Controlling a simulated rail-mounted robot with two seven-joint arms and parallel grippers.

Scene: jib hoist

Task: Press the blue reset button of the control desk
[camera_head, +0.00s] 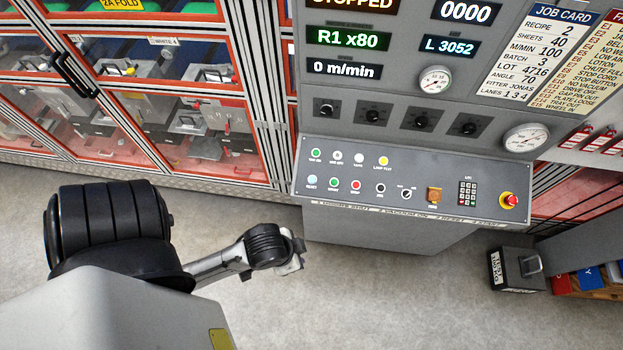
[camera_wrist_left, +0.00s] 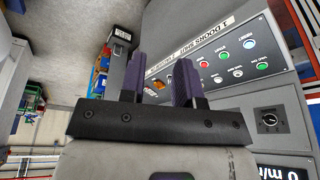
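The control desk (camera_head: 440,190) has a sloped grey panel. Its blue reset button (camera_head: 312,179) is pale blue, at the panel's left end in the lower row, with a RESET label under it. The button also shows in the left wrist view (camera_wrist_left: 249,43), at the upper right. My left gripper (camera_head: 292,254) is below and in front of the desk's left end, apart from it. In the left wrist view its two dark fingers (camera_wrist_left: 160,72) stand apart with nothing between them. My right gripper is in neither view.
A green button (camera_head: 334,183) and a red button (camera_head: 356,185) sit right of the reset button. A red emergency stop (camera_head: 509,199) is at the panel's right end. Glass-fronted cabinets (camera_head: 150,100) stand at the left.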

